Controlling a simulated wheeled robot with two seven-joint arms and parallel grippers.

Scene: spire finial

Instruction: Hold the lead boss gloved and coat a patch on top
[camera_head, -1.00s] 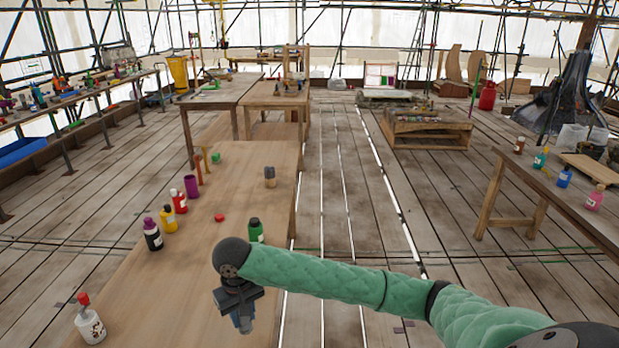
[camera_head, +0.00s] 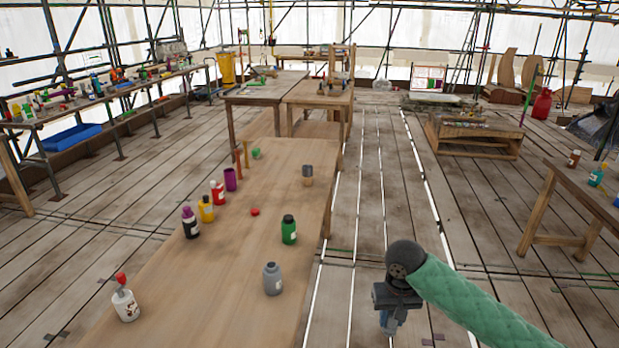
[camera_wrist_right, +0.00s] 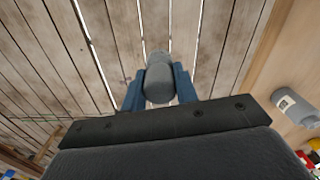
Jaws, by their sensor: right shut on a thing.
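My right gripper (camera_head: 389,322) hangs past the right edge of the wooden table, over the floorboards. In the right wrist view its blue fingers are shut on a grey, round-ended cylinder (camera_wrist_right: 160,80), which looks like the lead boss. In the head view the held piece is mostly hidden below the wrist. A grey bottle (camera_head: 272,279) stands upright on the table; it also shows in the right wrist view (camera_wrist_right: 295,106). I cannot see a coated patch on the held piece. My left gripper is not in view.
On the table (camera_head: 190,300) stand a green bottle (camera_head: 289,230), a grey-and-tan cylinder (camera_head: 307,175), several coloured bottles along the left, a red disc (camera_head: 255,212) and a white red-topped bottle (camera_head: 124,299). Another table (camera_head: 590,200) stands at the right. The table's front middle is clear.

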